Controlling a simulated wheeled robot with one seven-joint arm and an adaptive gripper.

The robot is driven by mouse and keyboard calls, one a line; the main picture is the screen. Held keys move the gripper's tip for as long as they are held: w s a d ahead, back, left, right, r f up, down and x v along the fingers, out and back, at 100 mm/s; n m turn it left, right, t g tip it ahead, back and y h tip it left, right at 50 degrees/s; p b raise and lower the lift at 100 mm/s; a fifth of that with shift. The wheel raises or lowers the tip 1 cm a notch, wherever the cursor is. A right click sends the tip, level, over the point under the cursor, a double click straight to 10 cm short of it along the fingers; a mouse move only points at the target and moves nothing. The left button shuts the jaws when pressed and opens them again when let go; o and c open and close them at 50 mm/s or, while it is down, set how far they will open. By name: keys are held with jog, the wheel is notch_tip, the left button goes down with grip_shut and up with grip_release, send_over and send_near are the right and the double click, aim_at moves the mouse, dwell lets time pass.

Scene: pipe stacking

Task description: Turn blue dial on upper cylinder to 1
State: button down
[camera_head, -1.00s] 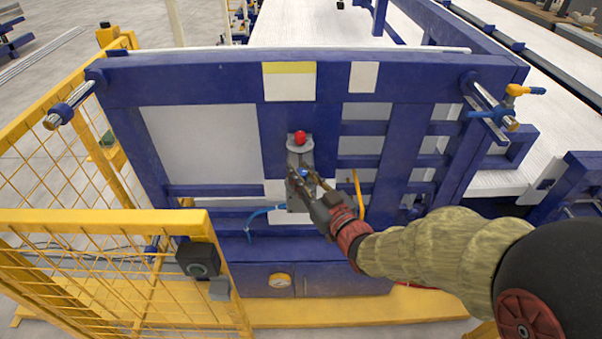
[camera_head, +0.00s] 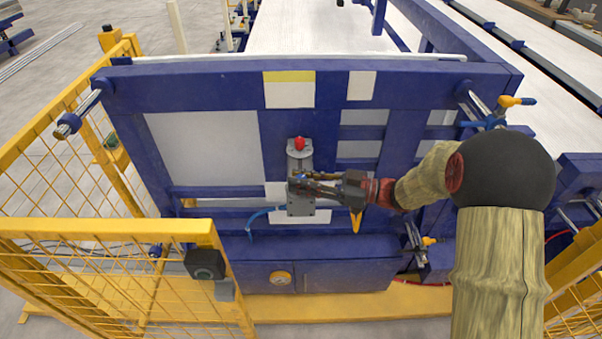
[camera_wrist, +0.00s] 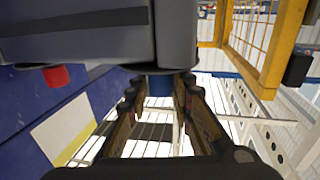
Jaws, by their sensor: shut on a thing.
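A grey unit (camera_head: 300,203) with a red knob (camera_head: 299,143) on top is mounted on the blue panel. My gripper (camera_head: 293,182) reaches it from the right, with its fingertips at the unit's middle. In the wrist view my gripper (camera_wrist: 160,98) has a finger on each side of the blue dial (camera_wrist: 159,84), shut on it. The dial sits against the grey body (camera_wrist: 100,40), and the red knob (camera_wrist: 57,76) shows at the left. In the head view the fingers hide the dial. Its marks cannot be read.
A yellow mesh fence (camera_head: 100,270) stands at the left and front. Metal rods with fittings stick out at the panel's upper left (camera_head: 75,117) and upper right (camera_head: 490,113). A yellow part (camera_head: 356,220) hangs just below my gripper.

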jog(key=n+g+p, duration=0.1)
jog(key=n+g, duration=0.1)
jog(key=g, duration=0.2)
jog(key=n+g+p, duration=0.2)
jog(key=n+g, duration=0.1)
jog(key=g, duration=0.1)
jog(key=shift+w+r, duration=0.1)
jog(key=n+g+p, duration=0.2)
jog(key=g, duration=0.1)
jog(key=shift+r+h+p, duration=0.1)
jog(key=shift+h+p, duration=0.2)
jog(key=shift+p, duration=0.45)
jog(key=n+g+h+p, duration=0.1)
jog(key=g+p, duration=0.1)
jog(key=p, duration=0.3)
jog(key=shift+r+n, duration=0.1)
jog(key=shift+n, duration=0.3)
jog(key=n+g+h+p, duration=0.1)
jog(key=g+p, duration=0.1)
jog(key=p, duration=0.5)
jog(key=shift+a+r, duration=0.1)
jog(key=p, duration=0.3)
jog(key=n+g+h+p, duration=0.1)
jog(key=p, duration=0.2)
jog(key=shift+f, duration=0.25)
jog(key=c, duration=1.6)
grip_release()
jog(key=shift+f, duration=0.1)
jog(key=shift+c, duration=0.2)
jog(key=shift+o, duration=0.5)
